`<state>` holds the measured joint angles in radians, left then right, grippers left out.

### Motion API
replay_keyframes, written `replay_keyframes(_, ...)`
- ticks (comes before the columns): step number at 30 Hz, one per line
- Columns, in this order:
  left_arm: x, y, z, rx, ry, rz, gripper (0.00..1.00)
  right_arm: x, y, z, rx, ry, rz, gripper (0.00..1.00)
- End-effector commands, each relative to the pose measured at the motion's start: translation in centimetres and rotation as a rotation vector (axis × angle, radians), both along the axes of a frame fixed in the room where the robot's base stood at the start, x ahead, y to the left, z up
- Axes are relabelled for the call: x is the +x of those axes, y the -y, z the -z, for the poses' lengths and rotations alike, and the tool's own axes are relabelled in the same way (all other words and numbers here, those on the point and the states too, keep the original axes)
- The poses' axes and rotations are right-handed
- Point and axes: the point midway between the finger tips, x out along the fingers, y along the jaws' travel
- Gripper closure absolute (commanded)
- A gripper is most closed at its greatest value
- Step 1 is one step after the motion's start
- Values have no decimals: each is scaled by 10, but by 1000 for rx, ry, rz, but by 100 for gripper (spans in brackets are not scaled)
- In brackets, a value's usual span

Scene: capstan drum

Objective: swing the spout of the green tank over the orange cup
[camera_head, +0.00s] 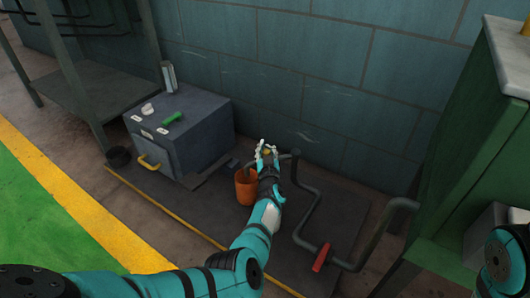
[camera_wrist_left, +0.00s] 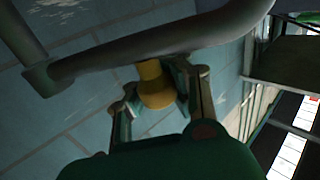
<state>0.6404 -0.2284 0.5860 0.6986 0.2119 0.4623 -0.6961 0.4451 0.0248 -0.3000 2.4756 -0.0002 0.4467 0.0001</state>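The orange cup (camera_head: 243,188) stands upright on the dark floor plate, just left of my left forearm. The green tank (camera_head: 485,150) stands at the right. A bent dark grey pipe (camera_head: 307,215), seemingly its spout, runs left toward my left gripper. My left gripper (camera_head: 267,150) is behind and right of the cup. In the left wrist view, its fingers lie on either side of a yellow knob (camera_wrist_left: 156,86) under a grey pipe (camera_wrist_left: 165,38). I cannot tell whether they press on it. My right arm shows at the lower right; its gripper is out of view.
A red handle (camera_head: 321,257) sits on the low pipe. A grey box (camera_head: 195,130) with a yellow handle and a green part on top stands left of the cup. A dark metal table (camera_head: 95,90) is at the back left. A tiled wall closes the back.

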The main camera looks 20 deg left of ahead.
Motion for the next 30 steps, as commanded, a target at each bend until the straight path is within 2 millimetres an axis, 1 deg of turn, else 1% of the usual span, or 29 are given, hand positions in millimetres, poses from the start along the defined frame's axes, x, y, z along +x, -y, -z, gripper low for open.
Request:
replay_keyframes(1,-1,-2,3,-2,-4,-5,100,0,0,0,0,1,0,60)
replay_keyframes(11,-1,-3,3,-3,-3,-7,100,-1,0,0,-1,1,0,60)
replay_keyframes(12,-1,-3,3,-3,-3,-7,94,-1,0,0,-1,1,0,60)
replay_keyframes(21,-1,-2,2,-2,-1,-5,55,-1,0,0,-1,1,-1,60)
replay_keyframes(23,0,-2,1,-2,-1,-5,48,-1,0,0,-1,1,-1,60)
replay_keyframes(30,0,-1,0,-1,0,-4,48,0,0,0,2,-2,0,60)
